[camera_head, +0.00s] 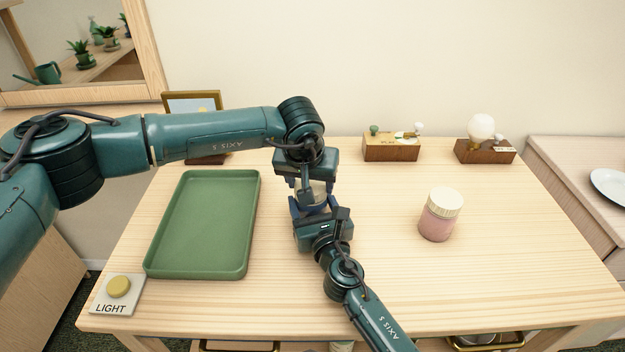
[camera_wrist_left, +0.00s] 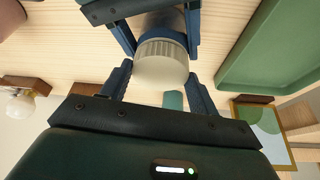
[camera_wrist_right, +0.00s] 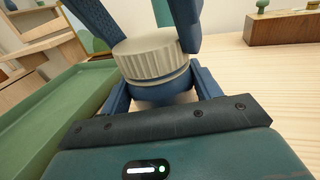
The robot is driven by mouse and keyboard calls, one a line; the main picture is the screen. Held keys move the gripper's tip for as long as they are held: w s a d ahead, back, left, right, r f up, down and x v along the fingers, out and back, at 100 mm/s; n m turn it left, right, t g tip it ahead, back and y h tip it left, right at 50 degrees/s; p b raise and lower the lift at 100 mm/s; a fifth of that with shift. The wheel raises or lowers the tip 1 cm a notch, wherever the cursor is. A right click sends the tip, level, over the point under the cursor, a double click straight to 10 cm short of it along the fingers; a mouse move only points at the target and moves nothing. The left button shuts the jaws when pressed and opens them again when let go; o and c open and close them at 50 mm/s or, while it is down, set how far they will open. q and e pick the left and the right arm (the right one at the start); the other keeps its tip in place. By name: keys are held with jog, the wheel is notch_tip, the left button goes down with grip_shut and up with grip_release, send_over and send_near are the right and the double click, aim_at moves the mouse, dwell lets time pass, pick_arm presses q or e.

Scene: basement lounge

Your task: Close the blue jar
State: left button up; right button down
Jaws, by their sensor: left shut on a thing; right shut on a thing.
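The blue jar (camera_wrist_right: 168,94) is held upright above or on the table between my two grippers; most of its body is hidden. Its ribbed cream lid (camera_wrist_right: 150,55) sits on the mouth and also shows in the left wrist view (camera_wrist_left: 160,66). I cannot tell how tightly it is seated. My right gripper (camera_head: 322,208) is shut on the jar body from the near side. My left gripper (camera_head: 308,188) reaches down from above and is shut on the lid, its fingers on either side of it.
A green tray (camera_head: 155,262) lies left of the jar, with a light button (camera_head: 118,288) at the front left. A pink jar with a cream lid (camera_head: 438,217) stands to the right. Two wooden boxes (camera_head: 391,152) (camera_head: 485,152) and a picture frame (camera_head: 192,102) stand at the back.

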pick_arm(q)
jog(key=m+h, duration=0.1)
jog(key=m, duration=0.4)
jog(key=shift+a+g+h, duration=0.1)
jog(key=shift+g+h, duration=0.3)
jog(key=o, duration=0.9)
jog(key=shift+r, duration=2.3)
jog(key=shift+c, duration=0.2)
